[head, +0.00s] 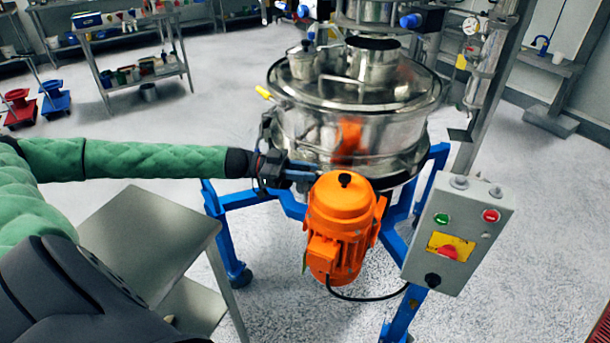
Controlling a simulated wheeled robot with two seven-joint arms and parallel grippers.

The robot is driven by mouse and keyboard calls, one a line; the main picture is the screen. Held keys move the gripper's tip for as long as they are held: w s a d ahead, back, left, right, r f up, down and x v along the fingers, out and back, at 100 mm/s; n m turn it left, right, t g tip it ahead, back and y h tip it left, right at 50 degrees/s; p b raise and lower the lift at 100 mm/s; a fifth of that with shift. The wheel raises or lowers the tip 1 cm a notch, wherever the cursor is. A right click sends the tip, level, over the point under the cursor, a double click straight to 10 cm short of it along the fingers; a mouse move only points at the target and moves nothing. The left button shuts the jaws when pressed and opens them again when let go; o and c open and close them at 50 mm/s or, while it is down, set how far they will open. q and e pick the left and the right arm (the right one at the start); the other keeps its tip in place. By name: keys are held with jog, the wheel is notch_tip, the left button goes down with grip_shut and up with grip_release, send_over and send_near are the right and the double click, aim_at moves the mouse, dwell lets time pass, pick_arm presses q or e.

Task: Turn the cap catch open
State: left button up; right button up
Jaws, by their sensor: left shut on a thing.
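The steel powder sifter (300,131) stands on a blue frame, with its round lid (325,98) on top. A yellow-tipped handle (264,92) sticks out at the lid's left edge. My left gripper (312,176) reaches in from the left, at the lower left side of the drum, just above and left of the orange motor (338,215). Its fingers are shut on a small part there, apparently the cap catch. The fingers and their dark housing hide most of that part, so its angle cannot be told. My right gripper is not in view.
A grey control box (460,232) with green and red buttons stands right of the motor. A steel table (150,235) is below my left arm. A cable hangs under the motor. Blue frame legs (232,250) flank it. Open floor lies to the left, before a back shelf (140,75).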

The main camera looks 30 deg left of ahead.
pick_arm(q)
jog(key=shift+w+m+g+h+b, duration=0.1)
jog(key=shift+m+g+h+b, duration=0.45)
jog(key=shift+m+g, duration=0.95)
jog(key=shift+g, duration=0.6)
jog(key=shift+m+g+h, duration=0.25)
jog(key=shift+m+g, duration=0.65)
jog(key=shift+g, duration=0.5)
grip_shut()
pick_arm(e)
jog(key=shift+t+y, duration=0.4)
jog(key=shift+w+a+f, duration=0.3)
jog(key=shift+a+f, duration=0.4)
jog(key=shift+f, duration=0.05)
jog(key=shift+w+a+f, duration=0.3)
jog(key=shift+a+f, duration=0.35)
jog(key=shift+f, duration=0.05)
pick_arm(q)
grip_release()
jog(key=shift+g, duration=0.4)
grip_shut()
jog(key=o, duration=0.9)
grip_release()
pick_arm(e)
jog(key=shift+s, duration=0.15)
